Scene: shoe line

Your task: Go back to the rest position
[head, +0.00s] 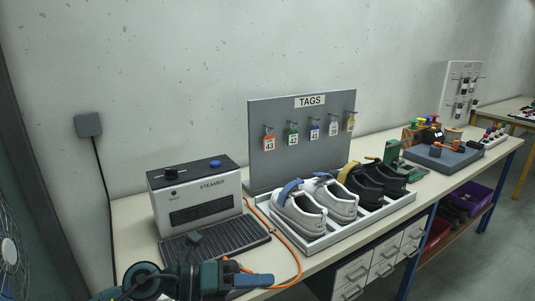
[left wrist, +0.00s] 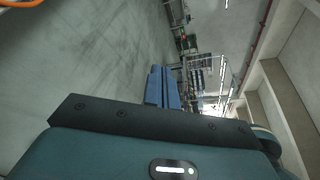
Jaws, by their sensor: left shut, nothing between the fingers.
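My left gripper (head: 254,281) is at the bottom of the head view, at the front edge of the bench near the steamer. Its blue fingers are shut with nothing between them. In the left wrist view the shut blue fingers (left wrist: 162,88) point out over the grey floor. My right gripper is not in view.
The steamer (head: 194,196) with its black grille stands behind my left gripper. An orange hose (head: 297,262) loops close to the fingers. A grey tray (head: 398,207) holds white and black shoes before the TAGS board (head: 285,164). Tools stand on a mat (head: 440,158) farther right.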

